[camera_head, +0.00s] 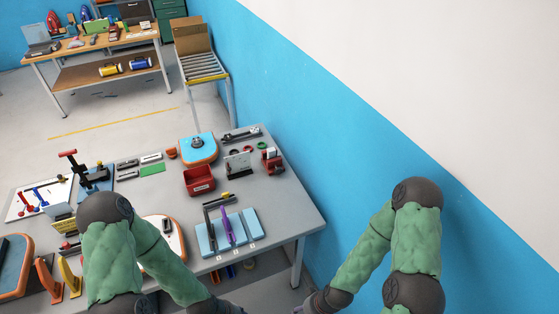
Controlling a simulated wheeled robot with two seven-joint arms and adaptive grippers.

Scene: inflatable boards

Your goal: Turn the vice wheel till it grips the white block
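A small red and dark device (271,160) stands at the back right of the grey worktable (285,205), near the blue wall. It may be the vice, but it is too small to tell, and I cannot make out a wheel. I cannot pick out a white block for certain. Both my forearms reach down towards the bottom edge, the left one over the table's front and the right one beside the wall. Only dark wrist parts show at the bottom edge; both grippers are out of the picture, apart from the red device.
A red bin (199,180), a blue board with an orange rim (198,149) and a light blue board with a purple tool (228,230) lie on the table. A black press with a red handle (86,172) stands at left. The right front corner is clear.

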